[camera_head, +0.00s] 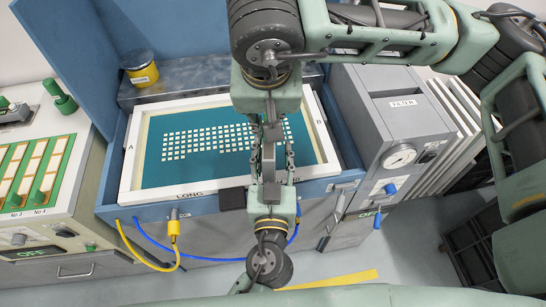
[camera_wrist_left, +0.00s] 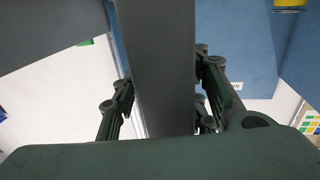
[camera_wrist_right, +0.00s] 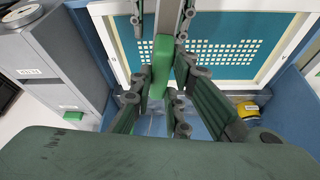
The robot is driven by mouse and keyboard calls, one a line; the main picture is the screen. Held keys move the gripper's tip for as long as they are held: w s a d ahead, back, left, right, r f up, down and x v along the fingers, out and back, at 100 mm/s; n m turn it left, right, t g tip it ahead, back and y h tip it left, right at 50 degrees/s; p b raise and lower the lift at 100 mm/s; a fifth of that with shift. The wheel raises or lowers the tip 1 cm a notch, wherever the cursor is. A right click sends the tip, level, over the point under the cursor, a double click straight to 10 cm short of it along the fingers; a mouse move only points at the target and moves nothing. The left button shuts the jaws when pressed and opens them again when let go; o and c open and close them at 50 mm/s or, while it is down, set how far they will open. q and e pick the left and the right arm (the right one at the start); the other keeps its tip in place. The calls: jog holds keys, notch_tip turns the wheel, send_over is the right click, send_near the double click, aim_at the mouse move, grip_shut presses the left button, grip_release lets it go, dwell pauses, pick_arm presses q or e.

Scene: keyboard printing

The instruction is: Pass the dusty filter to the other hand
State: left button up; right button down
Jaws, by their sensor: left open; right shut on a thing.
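The filter is a dark grey slab (camera_head: 268,165) seen edge-on, hanging above the front part of the framed screen in the head view. Its green handle (camera_wrist_right: 160,65) is between the fingers of my right gripper (camera_wrist_right: 160,85), which is shut on it. In the head view my right gripper (camera_head: 271,128) comes down from the top. My left gripper (camera_head: 268,190) comes up from below and faces it, open around the lower end of the slab. In the left wrist view the slab (camera_wrist_left: 155,70) runs between the left gripper's (camera_wrist_left: 163,100) parted fingers. I cannot tell whether they touch it.
The white-framed teal screen (camera_head: 175,187) with pale squares lies below both grippers. A grey cabinet (camera_head: 405,112) labelled FILTER stands at the right. A yellow jar (camera_head: 141,70) stands behind the frame. A panel with green strips (camera_head: 38,170) is at the left.

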pick_arm(q)
jog(key=shift+c, duration=0.6)
jog(key=shift+d, duration=0.1)
grip_shut()
pick_arm(e)
jog(key=c, duration=1.6)
grip_release()
jog(key=shift+a, duration=0.1)
pick_arm(q)
jog(key=shift+r, duration=0.1)
pick_arm(e)
jog(key=shift+r, duration=0.1)
